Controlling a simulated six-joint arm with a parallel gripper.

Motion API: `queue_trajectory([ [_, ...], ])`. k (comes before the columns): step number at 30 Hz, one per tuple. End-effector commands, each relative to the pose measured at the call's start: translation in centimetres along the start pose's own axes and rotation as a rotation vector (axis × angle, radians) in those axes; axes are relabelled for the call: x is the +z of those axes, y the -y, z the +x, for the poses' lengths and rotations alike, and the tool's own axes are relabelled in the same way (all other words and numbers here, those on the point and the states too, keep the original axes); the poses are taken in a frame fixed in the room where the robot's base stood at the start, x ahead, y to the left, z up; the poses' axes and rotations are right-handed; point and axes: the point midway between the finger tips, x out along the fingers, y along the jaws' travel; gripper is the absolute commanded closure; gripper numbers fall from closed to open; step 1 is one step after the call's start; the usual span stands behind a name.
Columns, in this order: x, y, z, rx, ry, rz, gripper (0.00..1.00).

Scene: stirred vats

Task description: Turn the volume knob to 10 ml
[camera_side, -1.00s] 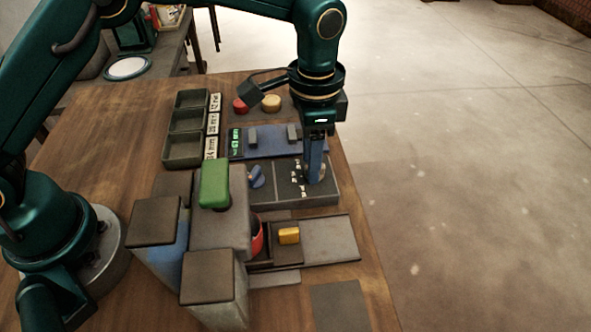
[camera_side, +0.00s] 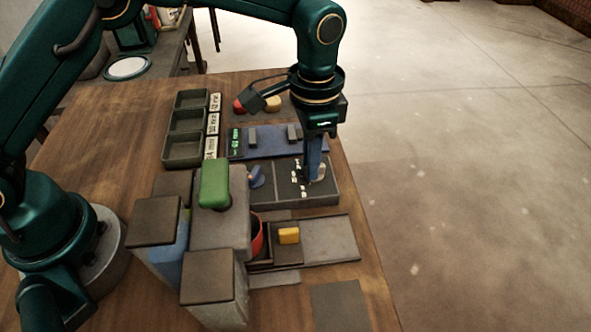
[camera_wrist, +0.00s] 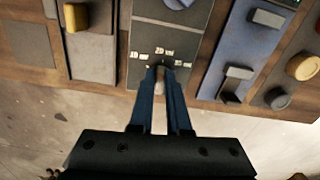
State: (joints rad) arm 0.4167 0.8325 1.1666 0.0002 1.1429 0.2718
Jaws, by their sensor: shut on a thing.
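The volume knob (camera_wrist: 159,88) is pale and mostly hidden between my fingers; a pale bit of it (camera_side: 321,173) shows beside them in the side view. It sits on a dark grey panel (camera_wrist: 196,18) with white marks around it. In the wrist view these seem to read 10 ml at left, 20 ml at the top and perhaps 35 ml at right. My gripper (camera_wrist: 162,70) points down with its blue fingers shut on the knob; it also shows in the side view (camera_side: 311,178). Which mark the knob points to cannot be told.
A blue knob (camera_side: 257,176) sits on the same panel. A blue panel with grey sliders (camera_side: 275,145) lies behind it, then red (camera_side: 239,105) and yellow (camera_side: 273,104) buttons. Nearer the camera are a yellow block (camera_side: 289,235) and a green-topped unit (camera_side: 214,183).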

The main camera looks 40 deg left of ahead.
Motion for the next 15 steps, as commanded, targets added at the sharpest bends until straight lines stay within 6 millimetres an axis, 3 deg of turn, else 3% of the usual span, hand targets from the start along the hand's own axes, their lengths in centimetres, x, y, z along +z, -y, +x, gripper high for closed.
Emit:
queue_trajectory([
  [15, -0.13, -0.28, -0.11, 0.000, -0.003, -0.449, 1.00],
])
